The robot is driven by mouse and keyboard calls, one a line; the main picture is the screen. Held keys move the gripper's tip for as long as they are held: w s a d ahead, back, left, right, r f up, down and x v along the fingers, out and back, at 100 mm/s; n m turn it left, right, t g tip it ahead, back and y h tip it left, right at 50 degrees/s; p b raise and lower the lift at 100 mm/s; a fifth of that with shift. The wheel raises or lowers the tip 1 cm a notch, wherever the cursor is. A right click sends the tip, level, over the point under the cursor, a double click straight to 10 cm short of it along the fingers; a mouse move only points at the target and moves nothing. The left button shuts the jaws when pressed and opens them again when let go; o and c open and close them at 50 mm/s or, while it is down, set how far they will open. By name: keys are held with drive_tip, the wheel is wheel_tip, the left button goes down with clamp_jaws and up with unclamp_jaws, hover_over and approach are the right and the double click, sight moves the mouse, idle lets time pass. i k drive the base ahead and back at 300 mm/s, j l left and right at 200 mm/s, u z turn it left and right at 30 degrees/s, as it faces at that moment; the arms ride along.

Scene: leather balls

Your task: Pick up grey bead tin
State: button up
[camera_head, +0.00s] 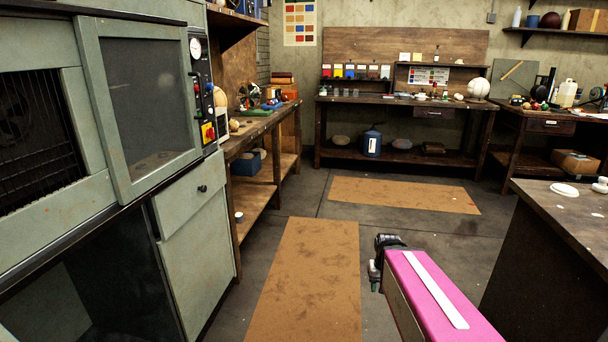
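I cannot pick out the grey bead tin for sure. A small pale round item (239,217) sits on the lower shelf of the left bench, too small to identify. A small pale, lidded item (601,185) stands on the near right table, cut by the picture's edge. My pink arm with a white stripe reaches in from the bottom right. The dark part at its far end (381,262) is over the floor, apart from the benches. Its fingers cannot be made out, and no held object shows there.
A green cabinet (190,255) fills the left. The left bench (262,125) runs behind it. A back bench (400,101) holds many small items. The near right table (560,215) has a white disc (563,189). Flat brown mats (305,275) lie on the open floor between.

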sight(239, 218)
drive_tip(key=i+l+u, duration=0.1)
drive_tip(key=i, duration=1.6)
drive_tip(key=u, duration=0.4)
drive_tip(key=i+u, duration=0.1)
drive_tip(key=u, duration=0.3)
drive_tip(key=l+u, duration=0.1)
drive_tip(key=u, duration=0.3)
drive_tip(key=i+l+u, duration=0.1)
drive_tip(key=u, duration=0.25)
drive_tip(key=z, duration=0.1)
drive_tip(key=i+l, duration=0.1)
drive_tip(key=i, duration=0.6)
